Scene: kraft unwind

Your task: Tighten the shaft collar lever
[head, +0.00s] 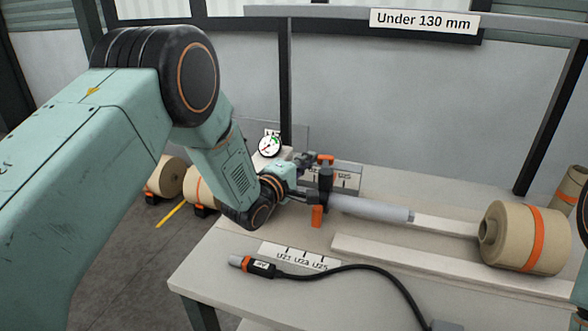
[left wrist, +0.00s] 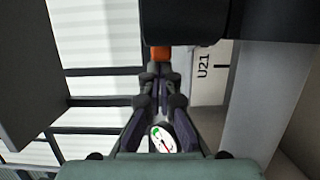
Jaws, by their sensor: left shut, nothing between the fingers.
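The grey shaft (head: 372,209) lies along the bench, with a black collar (head: 327,182) around its left end. Orange parts show at the collar's top (head: 325,159) and its lower front (head: 317,216); I cannot tell for sure which is the lever. My left gripper (head: 310,172) is at the collar's left side, its fingers partly hidden by the arm and collar. In the left wrist view its fingers (left wrist: 160,75) are shut and empty, with an orange piece (left wrist: 160,53) just beyond the tips under a large dark block (left wrist: 185,20). Contact cannot be told. My right gripper is out of view.
A kraft roll with an orange band (head: 527,238) sits at the bench's right. A black corded tool (head: 262,267) lies in front beside a marked plate (head: 298,257). A dial gauge (head: 269,146) stands behind my left wrist. More rolls (head: 166,178) stand left of the bench.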

